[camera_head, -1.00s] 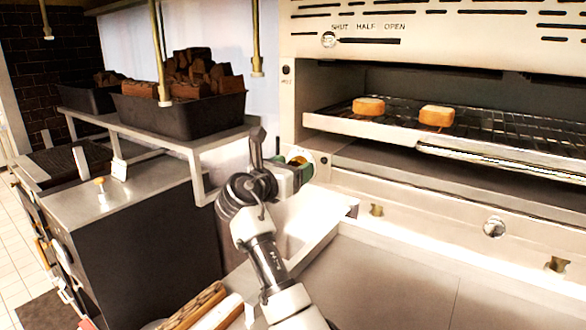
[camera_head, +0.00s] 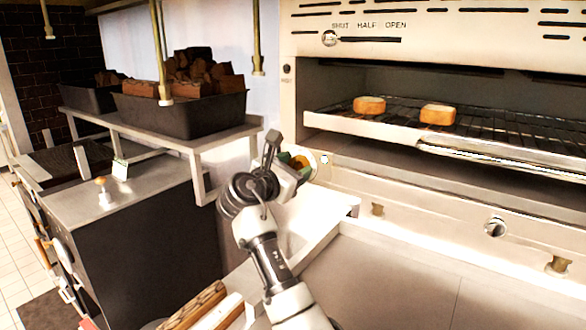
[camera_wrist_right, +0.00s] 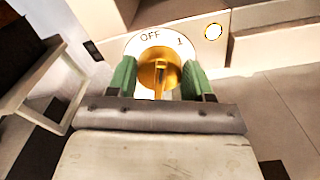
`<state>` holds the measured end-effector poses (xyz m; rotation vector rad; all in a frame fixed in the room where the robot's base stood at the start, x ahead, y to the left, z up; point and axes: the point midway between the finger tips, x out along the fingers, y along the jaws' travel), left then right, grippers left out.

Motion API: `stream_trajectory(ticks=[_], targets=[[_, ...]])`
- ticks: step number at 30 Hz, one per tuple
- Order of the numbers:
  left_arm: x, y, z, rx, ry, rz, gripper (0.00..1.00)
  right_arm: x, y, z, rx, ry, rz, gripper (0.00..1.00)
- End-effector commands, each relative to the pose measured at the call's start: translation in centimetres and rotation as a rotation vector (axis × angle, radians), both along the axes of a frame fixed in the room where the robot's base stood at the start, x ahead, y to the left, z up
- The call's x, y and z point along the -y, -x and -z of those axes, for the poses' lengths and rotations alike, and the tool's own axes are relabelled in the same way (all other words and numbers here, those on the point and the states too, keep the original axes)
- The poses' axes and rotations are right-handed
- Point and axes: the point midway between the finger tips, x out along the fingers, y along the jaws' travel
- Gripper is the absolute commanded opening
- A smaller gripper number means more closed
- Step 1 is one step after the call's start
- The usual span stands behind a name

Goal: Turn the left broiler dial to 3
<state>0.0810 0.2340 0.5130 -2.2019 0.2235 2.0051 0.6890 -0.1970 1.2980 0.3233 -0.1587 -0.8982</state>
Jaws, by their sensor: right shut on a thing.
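The left broiler dial is a brass knob (camera_wrist_right: 157,68) on a round white plate (camera_wrist_right: 181,40) at the left end of the broiler front. In the right wrist view the plate reads OFF at upper left and 1 at upper right; its other marks are hidden. My right gripper (camera_wrist_right: 160,80) has its green fingers on both sides of the knob and is shut on it. In the head view the right gripper (camera_head: 297,165) is at the broiler's lower left corner and mostly hides the dial. I cannot read the dial's setting. My left gripper is out of view.
The broiler's rack (camera_head: 490,127) holds two pieces of toast (camera_head: 437,114) above and right of my gripper. A dark bin of wood chunks (camera_head: 185,113) stands on a shelf (camera_head: 170,139) to the left. A lit round indicator (camera_wrist_right: 213,31) sits right of the dial.

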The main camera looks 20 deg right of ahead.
Motion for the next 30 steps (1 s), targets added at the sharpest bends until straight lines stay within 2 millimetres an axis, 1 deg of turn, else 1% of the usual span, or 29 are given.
stream_trajectory(ticks=[14,30], targets=[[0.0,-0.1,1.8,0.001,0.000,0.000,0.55,0.2,0.1,0.3,0.360,-0.280,0.001,0.27],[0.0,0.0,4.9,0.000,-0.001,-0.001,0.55,0.3,0.2,0.6,0.765,-0.597,-0.002,0.27]])
